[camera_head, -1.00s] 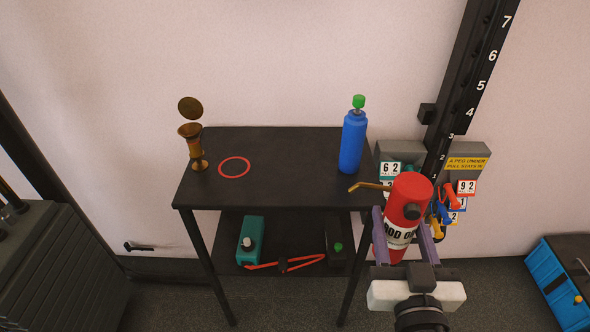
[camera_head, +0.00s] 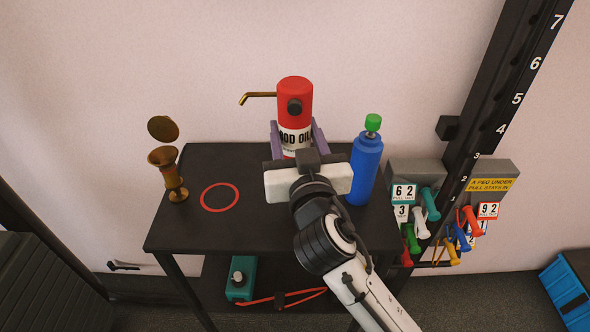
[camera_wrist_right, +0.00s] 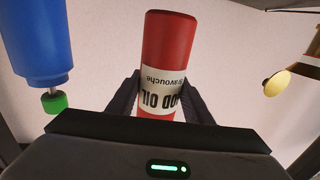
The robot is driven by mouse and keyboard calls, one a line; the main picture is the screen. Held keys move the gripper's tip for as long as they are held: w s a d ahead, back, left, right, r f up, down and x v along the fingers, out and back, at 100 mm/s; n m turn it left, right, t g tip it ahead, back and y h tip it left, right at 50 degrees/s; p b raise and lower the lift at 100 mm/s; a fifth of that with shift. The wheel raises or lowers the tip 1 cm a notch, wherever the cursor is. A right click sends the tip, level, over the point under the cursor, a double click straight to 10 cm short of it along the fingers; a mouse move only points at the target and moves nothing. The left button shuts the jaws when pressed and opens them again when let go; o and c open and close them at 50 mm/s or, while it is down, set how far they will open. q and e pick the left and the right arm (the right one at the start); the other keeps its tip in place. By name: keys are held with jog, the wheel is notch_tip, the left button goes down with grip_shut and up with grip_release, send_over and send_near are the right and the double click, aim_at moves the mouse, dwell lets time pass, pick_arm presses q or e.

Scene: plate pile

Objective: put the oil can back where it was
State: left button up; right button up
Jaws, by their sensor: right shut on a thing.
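The red oil can (camera_head: 295,103), with a white label and a brass spout pointing left, is held upright by my right gripper (camera_head: 298,135). The gripper's purple fingers close on both sides of it, over the back part of the black table, between the goblet and the blue bottle. The can's base is hidden behind the gripper, so I cannot tell if it touches the table. In the right wrist view the can (camera_wrist_right: 165,65) sits between the fingers. A red ring (camera_head: 220,197) marks the tabletop, left of the can, and is empty. My left gripper is not in view.
A blue bottle with a green cap (camera_head: 365,168) stands close to the right of my gripper. A brass goblet with a raised lid (camera_head: 168,170) stands left of the ring. The black table (camera_head: 175,233) has a lower shelf with a teal container (camera_head: 241,278). Coloured handles hang at right.

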jog(key=f, duration=0.3)
jog(key=shift+s, duration=0.25)
jog(key=shift+f, duration=0.3)
notch_tip(320, 180, down, 4)
jog(key=shift+r+b, duration=0.15)
jog(key=shift+b, duration=0.45)
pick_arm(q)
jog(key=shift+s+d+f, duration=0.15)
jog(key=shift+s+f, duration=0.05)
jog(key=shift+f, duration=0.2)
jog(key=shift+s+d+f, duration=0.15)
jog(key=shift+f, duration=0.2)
pick_arm(e)
jog(key=o, duration=1.6)
jog(key=shift+f, duration=0.25)
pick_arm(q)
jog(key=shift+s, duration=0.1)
pick_arm(e)
jog(key=shift+o, duration=0.2)
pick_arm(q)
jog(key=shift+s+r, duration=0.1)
pick_arm(e)
jog(key=shift+r, duration=0.1)
